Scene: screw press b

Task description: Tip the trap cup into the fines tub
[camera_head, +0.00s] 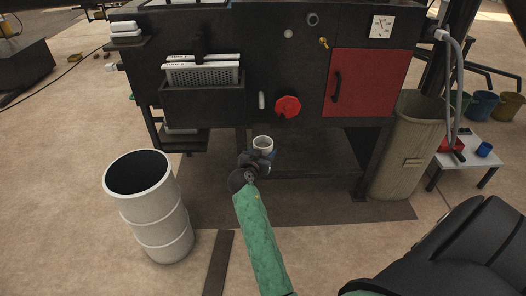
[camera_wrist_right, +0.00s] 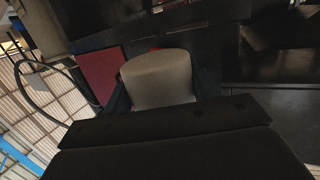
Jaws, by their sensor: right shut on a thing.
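The trap cup (camera_head: 263,142), small and pale grey, is held in front of the press in the head view. Its round mouth faces up. My right gripper (camera_head: 261,157) is shut on it, at the end of a green arm. In the right wrist view the cup (camera_wrist_right: 158,76) sits between the two dark fingers of the gripper (camera_wrist_right: 161,90); its contents are hidden there. A white open drum (camera_head: 157,216) stands on the floor to the left, and a tall beige bin (camera_head: 401,160) to the right. No readable label shows which is the fines tub. My left gripper is not in view.
The black press (camera_head: 205,110) with a red knob (camera_head: 287,107) and red door (camera_head: 366,82) stands just behind the cup. A white side table (camera_head: 479,165) with a blue cup (camera_head: 484,149) is at right. Open floor lies between the drum and my right gripper.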

